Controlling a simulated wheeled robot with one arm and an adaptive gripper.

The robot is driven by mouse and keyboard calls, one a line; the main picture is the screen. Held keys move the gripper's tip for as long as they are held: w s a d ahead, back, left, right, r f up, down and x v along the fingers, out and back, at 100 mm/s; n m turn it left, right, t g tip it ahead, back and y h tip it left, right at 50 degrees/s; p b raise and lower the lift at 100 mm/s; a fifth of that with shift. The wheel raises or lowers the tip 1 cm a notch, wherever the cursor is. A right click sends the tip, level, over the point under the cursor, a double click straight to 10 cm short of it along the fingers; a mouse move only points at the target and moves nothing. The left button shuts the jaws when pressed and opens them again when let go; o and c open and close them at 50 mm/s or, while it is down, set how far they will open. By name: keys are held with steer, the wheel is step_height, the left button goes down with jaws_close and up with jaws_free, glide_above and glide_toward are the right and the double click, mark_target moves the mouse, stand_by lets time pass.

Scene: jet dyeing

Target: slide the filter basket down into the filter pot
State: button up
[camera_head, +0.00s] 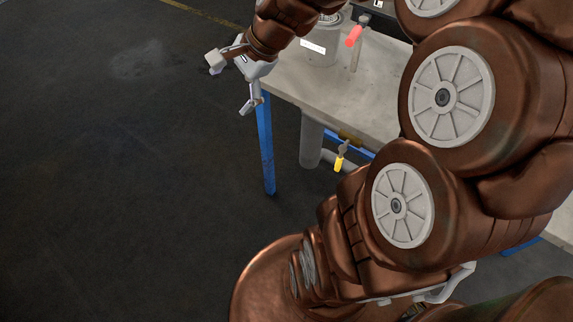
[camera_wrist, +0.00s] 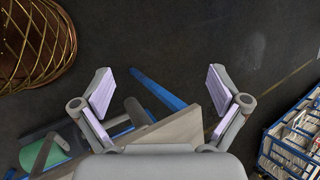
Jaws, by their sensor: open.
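My gripper (camera_head: 229,84) is open and empty, out past the left corner of the bench in the head view. Its two fingers are spread wide in the wrist view (camera_wrist: 160,85), with nothing between the pads but dark floor and part of the bench. A grey cylindrical vessel (camera_head: 320,55) with a white label stands on the bench, to the right of my gripper; it looks like the filter pot, but my arm hides its upper left part. I cannot make out the filter basket for certain in either view.
A grey bench top (camera_head: 345,98) has blue legs (camera_head: 265,150). A red-handled valve (camera_head: 354,36) stands on it; a yellow-handled valve (camera_head: 340,160) hangs below. The wrist view shows a woven brown basket (camera_wrist: 35,45) and a blue crate (camera_wrist: 292,140). Floor at left is clear.

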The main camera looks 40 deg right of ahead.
steer(key=s+a+f+n+g, duration=0.3)
steer(key=s+a+n, duration=0.3)
steer(key=s, duration=0.2)
steer(key=s+d+f+n+g+h, duration=0.2)
steer(key=s+n, duration=0.8)
steer(key=s, duration=0.5)
steer(key=f+g+h, duration=0.1)
steer(key=h, duration=0.1)
steer(key=shift+s+f+h, duration=0.15)
steer(key=shift+s+h, duration=0.15)
steer(key=shift+s, duration=0.05)
step_height(320, 180, up, 8)
steer(key=p, duration=0.8)
steer(key=shift+r, duration=0.2)
steer(key=shift+f, duration=0.1)
